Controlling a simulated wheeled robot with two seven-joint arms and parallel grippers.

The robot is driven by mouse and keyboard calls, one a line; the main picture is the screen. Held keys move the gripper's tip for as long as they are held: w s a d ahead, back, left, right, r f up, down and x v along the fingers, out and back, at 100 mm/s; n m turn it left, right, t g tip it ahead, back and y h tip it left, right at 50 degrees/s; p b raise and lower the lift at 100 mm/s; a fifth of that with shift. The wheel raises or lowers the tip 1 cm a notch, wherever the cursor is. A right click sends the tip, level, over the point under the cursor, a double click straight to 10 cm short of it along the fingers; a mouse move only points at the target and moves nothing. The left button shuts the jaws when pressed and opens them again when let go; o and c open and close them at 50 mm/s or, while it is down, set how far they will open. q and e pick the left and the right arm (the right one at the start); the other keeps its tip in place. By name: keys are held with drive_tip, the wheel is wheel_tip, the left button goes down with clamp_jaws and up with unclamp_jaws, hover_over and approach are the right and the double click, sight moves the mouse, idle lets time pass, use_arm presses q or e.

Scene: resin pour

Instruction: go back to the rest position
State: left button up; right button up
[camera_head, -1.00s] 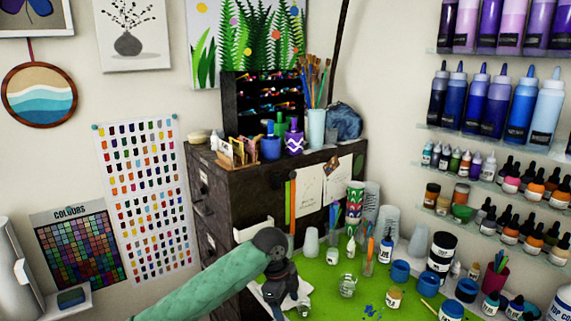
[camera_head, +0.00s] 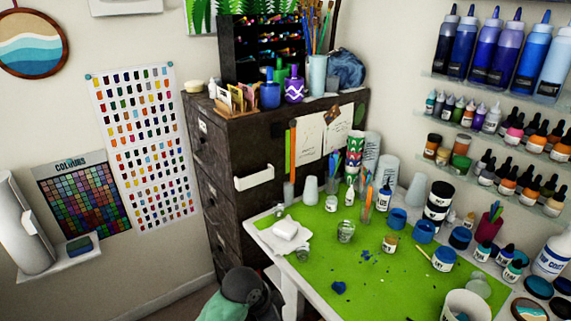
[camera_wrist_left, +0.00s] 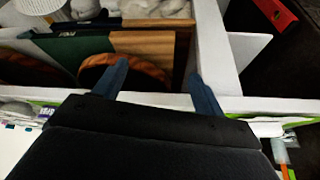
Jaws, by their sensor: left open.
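My left gripper (camera_wrist_left: 161,88) shows in the left wrist view with its two blue-grey fingers spread apart. Nothing is between the fingertips that I can see gripped. In the head view only part of my left arm, with a dark joint and pale green sleeve, shows at the bottom edge, left of the table; its gripper cannot be made out there. My right gripper is in neither view.
The green-topped table (camera_head: 385,285) holds jars, cups and bottles. A dark cabinet (camera_head: 227,150) stands behind it. In the left wrist view, a white-edged compartment (camera_wrist_left: 218,45) with wooden and green panels lies beyond the fingers.

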use_arm(q)
drive_tip(key=s+a+f+n+t+y, duration=0.1)
drive_tip(key=s+a+f+n+y, duration=0.15)
drive_tip(key=s+a+n, duration=0.55)
drive_tip(key=s+a+f+n+t+y, duration=0.15)
drive_tip(key=s+a+f+n, duration=0.25)
drive_tip(key=s+a, duration=0.85)
wheel_tip(320, 180, down, 26)
drive_tip(key=w+d+g+b, duration=0.1)
drive_tip(key=w+d+g, duration=0.1)
drive_tip(key=s+f, duration=0.4)
drive_tip(key=f, duration=0.7)
drive_tip(key=s+f, duration=0.4)
drive_tip(key=f, duration=0.8)
drive_tip(key=shift+s+d+f+g+b, duration=0.2)
drive_tip(key=shift+d+f+g+b, duration=0.1)
drive_tip(key=shift+d+g, duration=0.05)
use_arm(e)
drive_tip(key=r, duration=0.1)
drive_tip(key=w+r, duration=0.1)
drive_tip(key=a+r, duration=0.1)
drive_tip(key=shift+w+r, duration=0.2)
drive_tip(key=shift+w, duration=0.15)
